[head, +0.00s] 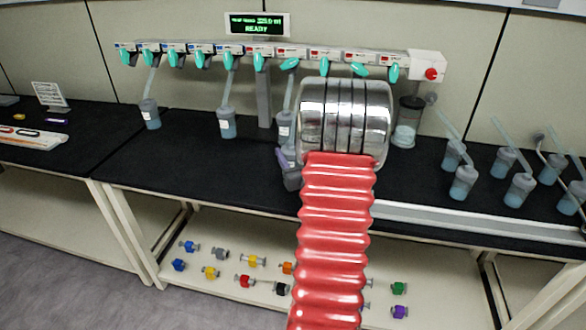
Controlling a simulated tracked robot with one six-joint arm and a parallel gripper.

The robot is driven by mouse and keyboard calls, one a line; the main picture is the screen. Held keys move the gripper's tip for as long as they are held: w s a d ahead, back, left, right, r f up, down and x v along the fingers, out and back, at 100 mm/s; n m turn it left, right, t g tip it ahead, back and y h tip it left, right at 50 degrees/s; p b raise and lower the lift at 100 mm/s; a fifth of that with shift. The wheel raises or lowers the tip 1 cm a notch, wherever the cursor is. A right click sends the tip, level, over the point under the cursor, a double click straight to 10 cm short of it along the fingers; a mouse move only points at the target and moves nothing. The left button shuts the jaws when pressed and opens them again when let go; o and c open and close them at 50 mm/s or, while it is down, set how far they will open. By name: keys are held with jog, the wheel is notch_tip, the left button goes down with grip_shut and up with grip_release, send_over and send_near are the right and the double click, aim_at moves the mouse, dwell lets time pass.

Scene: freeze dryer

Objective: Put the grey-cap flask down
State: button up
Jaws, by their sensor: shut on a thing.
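My red arm with its chrome end rings hides most of my gripper (290,178). Only a dark grey-purple part of it shows, low at the left of the rings, over the black bench. It is shut on a flask, mostly hidden behind the arm. A grey-capped flask (285,127) with a pale tube shows just above that part, below the manifold; I cannot tell whether it is the held one. More grey-capped flasks with bluish contents hang at the left (150,115) and centre left (227,124) under the manifold.
The manifold (270,50) has several teal-handled valves; its display reads READY. Several tubed flasks (463,182) stand at the right of the black bench (200,175). A clear dark-lidded vessel (405,125) stands behind the rings. Coloured valves lie on the lower shelf (215,240). The front left bench is clear.

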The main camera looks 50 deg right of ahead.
jog(key=shift+f, duration=0.5)
jog(key=shift+f, duration=0.1)
jog(key=shift+f, duration=1.95)
jog(key=shift+f, duration=0.15)
jog(key=o, duration=1.2)
jog(key=shift+c, duration=0.2)
jog(key=v, duration=1.2)
